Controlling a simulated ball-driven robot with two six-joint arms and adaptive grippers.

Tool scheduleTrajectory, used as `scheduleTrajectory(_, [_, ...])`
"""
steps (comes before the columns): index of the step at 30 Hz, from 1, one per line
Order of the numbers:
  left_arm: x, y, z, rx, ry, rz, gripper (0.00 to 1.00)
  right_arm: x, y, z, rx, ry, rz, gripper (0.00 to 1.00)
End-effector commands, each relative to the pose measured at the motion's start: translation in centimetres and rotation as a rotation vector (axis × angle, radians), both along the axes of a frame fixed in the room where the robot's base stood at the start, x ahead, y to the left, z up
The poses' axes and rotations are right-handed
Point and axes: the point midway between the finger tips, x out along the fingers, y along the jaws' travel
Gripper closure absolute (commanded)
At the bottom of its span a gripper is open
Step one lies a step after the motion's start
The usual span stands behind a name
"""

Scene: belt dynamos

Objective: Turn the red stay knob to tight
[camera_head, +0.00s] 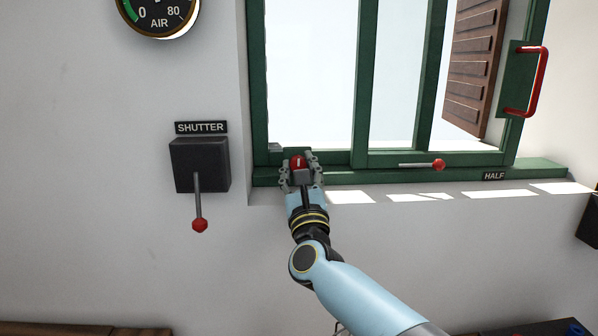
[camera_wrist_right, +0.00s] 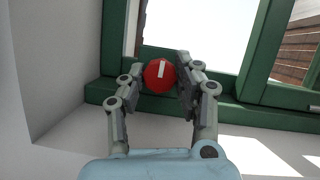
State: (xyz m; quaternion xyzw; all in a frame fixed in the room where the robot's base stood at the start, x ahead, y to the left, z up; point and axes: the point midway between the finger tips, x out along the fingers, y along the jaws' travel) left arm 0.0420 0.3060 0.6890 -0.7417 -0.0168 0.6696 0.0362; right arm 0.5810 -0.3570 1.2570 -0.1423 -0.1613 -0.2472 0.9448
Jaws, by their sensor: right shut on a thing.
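The red stay knob (camera_head: 298,162) sits at the lower left corner of the green window frame. In the right wrist view the knob (camera_wrist_right: 159,76) is a round red cap with a white mark pointing nearly straight up, leaning slightly right. My right gripper (camera_head: 300,170) is at the knob, its two fingers on either side of it and shut on it. In the right wrist view the fingers of my right gripper (camera_wrist_right: 163,82) flank the knob left and right. No tight label is readable near the knob. My left gripper is not in view.
A stay bar with a red end (camera_head: 438,165) lies along the sill at right, near a HALF label (camera_head: 494,176). A red handle (camera_head: 541,80) is on the open sash. A SHUTTER lever box (camera_head: 199,165) and an AIR gauge (camera_head: 158,14) are on the left wall.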

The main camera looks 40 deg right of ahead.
Motion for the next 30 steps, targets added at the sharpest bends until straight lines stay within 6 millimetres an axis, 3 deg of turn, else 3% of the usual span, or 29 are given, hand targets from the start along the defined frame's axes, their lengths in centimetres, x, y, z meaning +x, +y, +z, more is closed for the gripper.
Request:
scheduleTrajectory(8, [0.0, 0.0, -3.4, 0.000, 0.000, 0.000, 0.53, 0.1, 0.1, -0.5, 0.137, -0.088, 0.000, 1.00])
scheduleTrajectory(30, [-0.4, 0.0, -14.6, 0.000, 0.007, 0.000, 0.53, 0.2, 0.4, -0.5, 0.731, -0.451, 0.002, 1.00])
